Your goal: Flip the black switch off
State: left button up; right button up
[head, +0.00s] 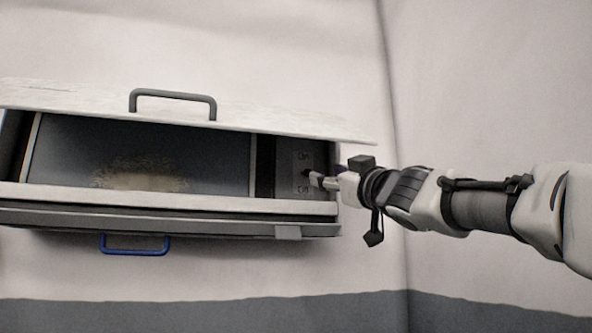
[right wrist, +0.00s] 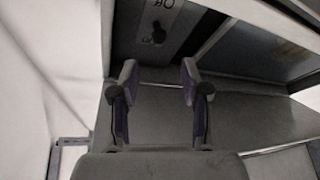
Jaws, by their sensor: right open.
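The black switch (right wrist: 158,32) is a small dark knob on a grey label plate (head: 301,160) inside the right end of the open cabinet. In the right wrist view it shows beyond my fingertips, near the top middle. In the head view my gripper partly covers that area, and the switch's exact position is hard to tell. My right gripper (head: 318,182) is at the cabinet's right opening, in front of the plate. In the right wrist view its two fingers (right wrist: 158,78) are apart and empty, with a gap between them and the switch. My left gripper is not in view.
The cabinet's pale lid (head: 60,95) with a grey handle (head: 173,94) is raised above the opening. The front lower rim (head: 200,204) runs just below my gripper. A blue handle (head: 135,250) hangs underneath. The wall area right of the cabinet is clear except for my arm.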

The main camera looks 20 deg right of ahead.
aim_at(307, 174)
jog(key=w+p, duration=0.1)
jog(key=w, duration=0.1)
jog(key=w+a+p, duration=0.1)
jog(key=w, duration=0.1)
jog(key=shift+w+r, duration=0.15)
jog(key=p+x, duration=0.4)
jog(key=x, duration=0.1)
jog(key=shift+d, duration=0.1)
jog(key=shift+s+d, duration=0.25)
jog(key=shift+s, duration=0.15)
grip_shut()
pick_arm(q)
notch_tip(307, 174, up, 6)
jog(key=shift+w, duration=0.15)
